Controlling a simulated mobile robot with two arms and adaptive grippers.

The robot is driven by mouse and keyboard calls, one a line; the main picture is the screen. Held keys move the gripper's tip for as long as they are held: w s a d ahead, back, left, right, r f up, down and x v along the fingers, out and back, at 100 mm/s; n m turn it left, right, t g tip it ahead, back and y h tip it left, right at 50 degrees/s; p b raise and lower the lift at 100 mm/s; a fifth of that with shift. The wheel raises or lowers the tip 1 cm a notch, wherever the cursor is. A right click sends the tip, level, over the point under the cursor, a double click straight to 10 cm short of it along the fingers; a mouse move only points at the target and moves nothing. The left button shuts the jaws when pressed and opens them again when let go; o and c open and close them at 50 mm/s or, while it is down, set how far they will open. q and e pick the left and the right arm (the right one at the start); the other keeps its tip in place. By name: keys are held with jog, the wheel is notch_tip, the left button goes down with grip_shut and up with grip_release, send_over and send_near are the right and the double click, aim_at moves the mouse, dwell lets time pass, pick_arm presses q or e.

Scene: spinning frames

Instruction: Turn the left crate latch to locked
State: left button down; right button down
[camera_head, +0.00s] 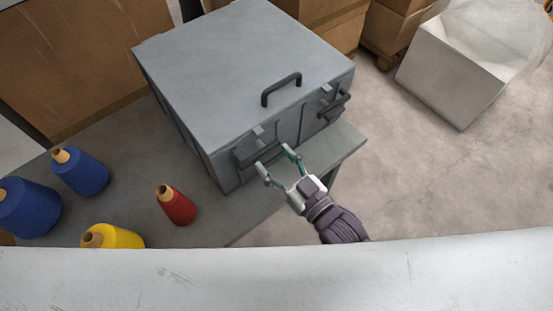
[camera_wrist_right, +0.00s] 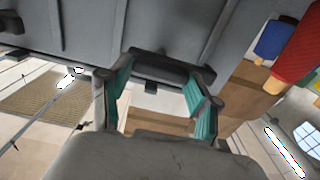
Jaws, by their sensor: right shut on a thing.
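The grey metal crate (camera_head: 240,65) stands on a grey table, its lid down and a dark handle (camera_head: 281,89) on top. Its left latch (camera_head: 247,157) is a dark bar on the front face, lying roughly along the crate's front. My right gripper (camera_head: 277,161) is at this latch, its fingers shut on it; the fingers partly hide it. In the right wrist view, the dark latch bar (camera_wrist_right: 168,68) lies between my right gripper's teal-padded fingers (camera_wrist_right: 165,75). The right latch (camera_head: 333,104) is farther right on the same face. My left gripper is not in view.
A red thread cone (camera_head: 176,206), blue cones (camera_head: 82,172) and a yellow cone (camera_head: 112,237) stand on the table (camera_head: 220,221) left of my arm. Cardboard boxes (camera_head: 75,60) are behind. A white bin (camera_head: 455,75) stands on the floor at right.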

jog(key=shift+r+m+p, duration=0.15)
jog(key=shift+m+p, duration=0.95)
jog(key=shift+m, duration=0.2)
jog(key=m+p, duration=0.1)
jog(key=m, duration=0.1)
jog(key=shift+m, duration=0.4)
jog(key=shift+d+m+p, duration=0.1)
jog(key=shift+m+p, duration=0.3)
jog(key=shift+m, duration=0.3)
